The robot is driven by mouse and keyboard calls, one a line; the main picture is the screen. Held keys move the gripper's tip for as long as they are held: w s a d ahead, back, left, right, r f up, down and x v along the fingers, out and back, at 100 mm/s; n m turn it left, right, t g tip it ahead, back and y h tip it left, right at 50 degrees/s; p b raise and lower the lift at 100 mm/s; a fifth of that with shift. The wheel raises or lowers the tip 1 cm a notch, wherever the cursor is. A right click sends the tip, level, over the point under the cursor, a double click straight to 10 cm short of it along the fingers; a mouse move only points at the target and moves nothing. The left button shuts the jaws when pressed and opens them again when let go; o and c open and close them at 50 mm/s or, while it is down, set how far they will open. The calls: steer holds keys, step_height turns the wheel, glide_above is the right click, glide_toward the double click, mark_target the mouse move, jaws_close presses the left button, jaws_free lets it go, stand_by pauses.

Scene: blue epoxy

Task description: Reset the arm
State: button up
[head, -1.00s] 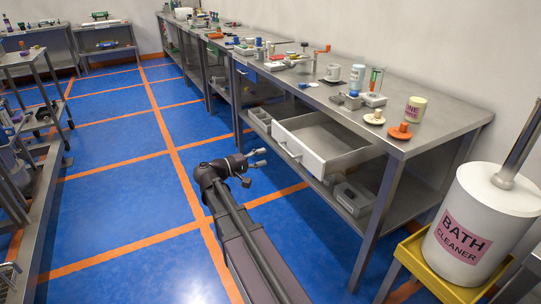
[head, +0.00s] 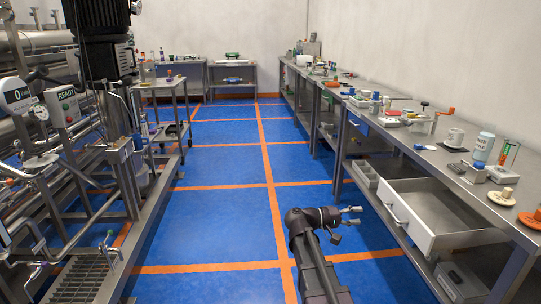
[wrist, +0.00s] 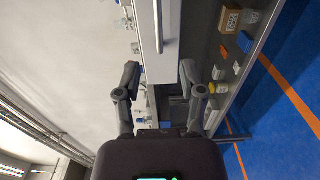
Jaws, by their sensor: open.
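My gripper (head: 350,216) is held out in front of the steel workbench, over the blue floor, to the left of the open drawer. In the wrist view my gripper (wrist: 160,82) has its two fingers spread wide apart with nothing between them. The white drawer front and its handle (wrist: 158,25) show beyond the fingers. The open drawer (head: 440,212) sticks out from under the bench top and looks empty. My gripper is apart from the drawer in the head view.
Pipework and a metal step (head: 85,278) stand at left. The blue floor (head: 228,208) between is clear.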

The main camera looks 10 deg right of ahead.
steer(key=s+a+f+y, duration=0.3)
steer(key=f+y, duration=0.2)
steer(key=f, duration=0.2)
steer(key=s+a+f+y, duration=0.4)
steer(key=f, duration=0.3)
steer(key=s+a+f+t+y, duration=0.1)
steer(key=s+a+f+y, duration=0.15)
steer(key=a+y, duration=0.3)
steer(key=s+a+f+y, duration=0.1)
steer(key=s+a+y, duration=0.25)
steer(key=a, duration=0.35)
step_height(320, 180, up, 31)
steer(key=p, duration=3.2)
steer(key=shift+w+n, duration=0.3)
